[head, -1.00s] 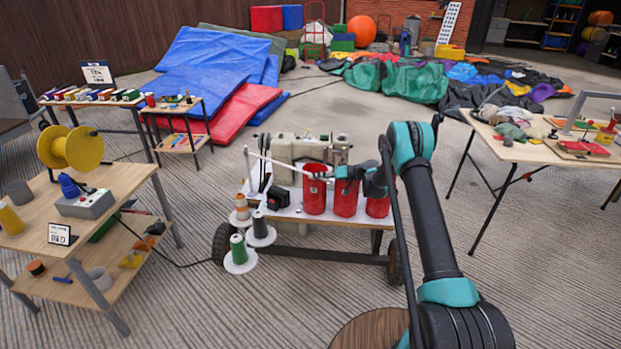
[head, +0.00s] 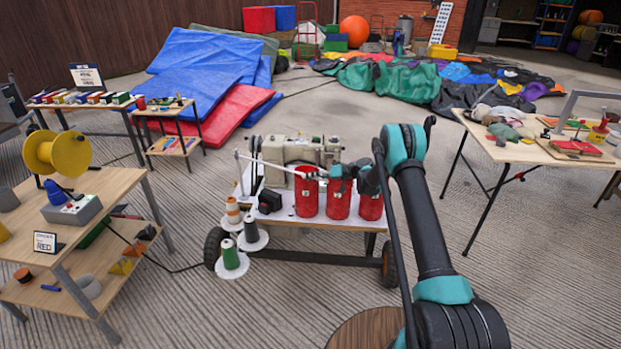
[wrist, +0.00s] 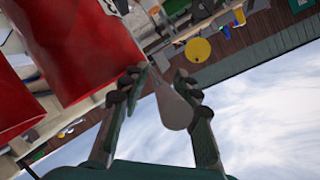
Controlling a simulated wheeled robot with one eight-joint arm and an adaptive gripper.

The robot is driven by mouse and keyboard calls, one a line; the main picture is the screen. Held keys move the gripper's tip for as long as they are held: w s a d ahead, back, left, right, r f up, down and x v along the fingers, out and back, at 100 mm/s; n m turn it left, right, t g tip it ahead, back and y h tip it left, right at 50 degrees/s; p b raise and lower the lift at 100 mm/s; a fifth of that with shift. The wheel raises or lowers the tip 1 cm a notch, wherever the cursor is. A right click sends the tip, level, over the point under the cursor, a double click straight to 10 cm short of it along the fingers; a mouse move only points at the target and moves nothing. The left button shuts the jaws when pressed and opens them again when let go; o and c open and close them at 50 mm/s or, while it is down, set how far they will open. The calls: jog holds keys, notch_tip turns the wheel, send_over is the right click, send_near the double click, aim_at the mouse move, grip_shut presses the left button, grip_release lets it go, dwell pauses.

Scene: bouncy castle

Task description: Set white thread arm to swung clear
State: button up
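The white thread arm (head: 275,164) is a thin pale rod in the head view. It reaches from the left of the sewing machine, across its front, to my gripper (head: 330,172) above the red cans. In the wrist view the arm's rounded, pale grey end (wrist: 173,108) lies between the two dark fingers of my gripper (wrist: 161,82). The fingers stand apart, with gaps visible beside the end, so they do not look closed on it. In the head view the fingertips are too small to judge.
Red cans (head: 306,198) stand on the wheeled cart (head: 282,217) just below my gripper. The cream sewing machine (head: 300,152) is behind them. Thread cones (head: 230,255) stand at the cart's left. A table (head: 520,150) is at right, a workbench (head: 110,188) at left.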

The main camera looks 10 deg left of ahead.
jog(key=shift+d, duration=0.1)
jog(key=v, duration=0.7)
jog(key=shift+d, duration=0.35)
jog(key=shift+r, duration=0.15)
jog(key=shift+c, duration=0.6)
